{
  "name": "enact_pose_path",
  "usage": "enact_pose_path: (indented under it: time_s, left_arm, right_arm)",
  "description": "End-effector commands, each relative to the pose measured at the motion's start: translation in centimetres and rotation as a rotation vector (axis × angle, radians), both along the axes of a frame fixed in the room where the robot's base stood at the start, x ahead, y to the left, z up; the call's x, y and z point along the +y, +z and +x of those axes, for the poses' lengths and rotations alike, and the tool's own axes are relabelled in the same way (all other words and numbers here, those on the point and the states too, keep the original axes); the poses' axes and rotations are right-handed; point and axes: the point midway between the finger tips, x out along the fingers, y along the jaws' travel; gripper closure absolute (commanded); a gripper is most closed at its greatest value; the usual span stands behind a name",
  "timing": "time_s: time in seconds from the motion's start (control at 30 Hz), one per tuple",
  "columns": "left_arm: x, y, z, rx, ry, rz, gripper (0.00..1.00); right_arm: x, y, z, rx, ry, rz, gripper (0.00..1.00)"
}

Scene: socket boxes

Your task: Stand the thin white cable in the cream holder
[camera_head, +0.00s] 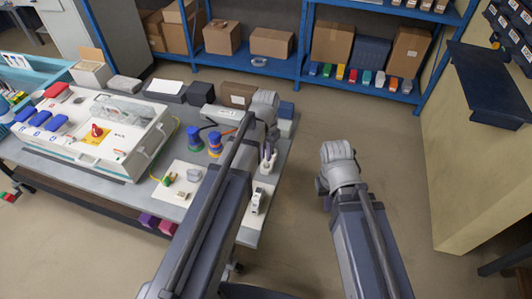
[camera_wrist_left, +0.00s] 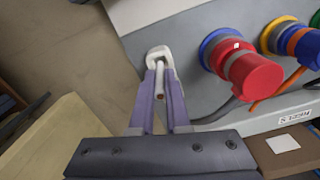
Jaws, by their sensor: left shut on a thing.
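In the left wrist view, my left gripper (camera_wrist_left: 160,74) is shut on the thin white cable (camera_wrist_left: 159,84). The cable lies between the two purple fingers, and its brownish end points toward the camera. A cream, loop-shaped piece (camera_wrist_left: 157,52), which looks like the holder, shows just beyond the fingertips. I cannot tell whether the cable is inside it or only in line with it. In the head view my left gripper (camera_head: 267,160) is over the right end of the table, partly hidden by its arm. My right gripper (camera_head: 326,203) hangs over the floor; its finger gap is unclear.
The grey table (camera_head: 150,203) carries a large white socket box (camera_head: 85,140) at the left. Blue and orange plugs (camera_head: 215,145) stand near the middle. A red plug (camera_wrist_left: 256,77) is close to my left fingers. Open floor lies right of the table.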

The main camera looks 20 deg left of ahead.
Motion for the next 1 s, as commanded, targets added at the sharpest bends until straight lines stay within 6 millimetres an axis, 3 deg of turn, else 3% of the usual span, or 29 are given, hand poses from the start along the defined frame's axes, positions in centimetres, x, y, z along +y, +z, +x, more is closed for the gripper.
enact_pose_path:
  time_s: [1.0]
  left_arm:
    - [0.0, -2.4, 0.0, 0.0, 0.0, 0.0, 1.0]
  right_arm:
    - [0.0, -2.4, 0.0, 0.0, 0.0, 0.0, 1.0]
